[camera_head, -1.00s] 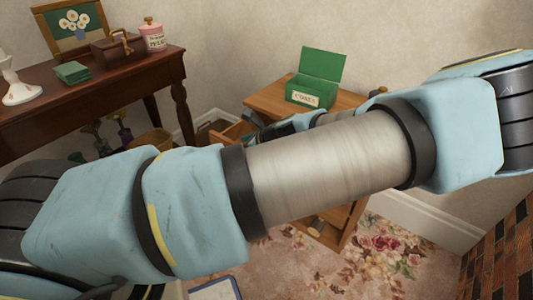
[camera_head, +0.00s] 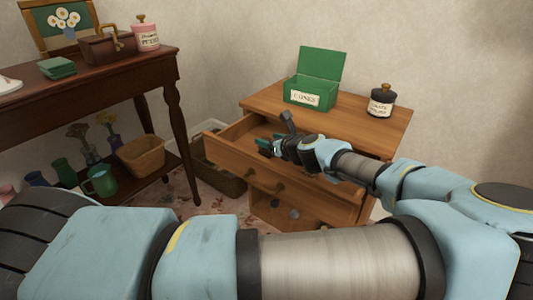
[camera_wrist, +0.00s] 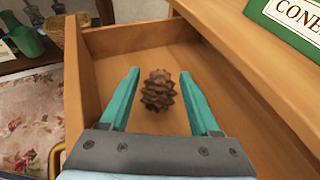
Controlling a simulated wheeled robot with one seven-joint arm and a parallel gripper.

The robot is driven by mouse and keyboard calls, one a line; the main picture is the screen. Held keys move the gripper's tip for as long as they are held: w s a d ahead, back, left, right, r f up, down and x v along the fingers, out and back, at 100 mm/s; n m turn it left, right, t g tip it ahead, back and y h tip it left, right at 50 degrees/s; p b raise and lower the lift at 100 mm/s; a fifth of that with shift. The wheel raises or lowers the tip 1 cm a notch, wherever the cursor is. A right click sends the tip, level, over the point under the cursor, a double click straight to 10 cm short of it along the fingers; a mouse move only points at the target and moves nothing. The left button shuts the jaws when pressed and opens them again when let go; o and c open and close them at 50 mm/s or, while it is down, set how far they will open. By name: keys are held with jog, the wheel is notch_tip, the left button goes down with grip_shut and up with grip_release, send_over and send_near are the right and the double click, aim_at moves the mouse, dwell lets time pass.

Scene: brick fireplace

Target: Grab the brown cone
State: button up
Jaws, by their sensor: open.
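The brown cone (camera_wrist: 158,91) is a pine cone lying in the open upper drawer (camera_wrist: 95,42) of the wooden cabinet (camera_head: 385,128). In the wrist view it sits between and a little beyond the two teal fingers of my gripper (camera_wrist: 161,88), with clear gaps on both sides. The fingers are spread open and do not touch it. In the head view my gripper (camera_head: 266,147) reaches over the drawer from the right, and the cone cannot be made out there.
A green box labelled for cones (camera_head: 311,92) stands open on the cabinet top beside a dark jar (camera_head: 382,100). A dark wooden table (camera_head: 100,78) stands left, with a wicker basket (camera_head: 142,156) and vases on its lower shelf.

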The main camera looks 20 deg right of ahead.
jog(key=x, duration=0.5)
jog(key=shift+w+d+f+b, duration=0.1)
jog(key=shift+w+f+b, duration=0.05)
jog(key=shift+w+b, duration=0.2)
jog(key=shift+s, duration=0.1)
grip_shut()
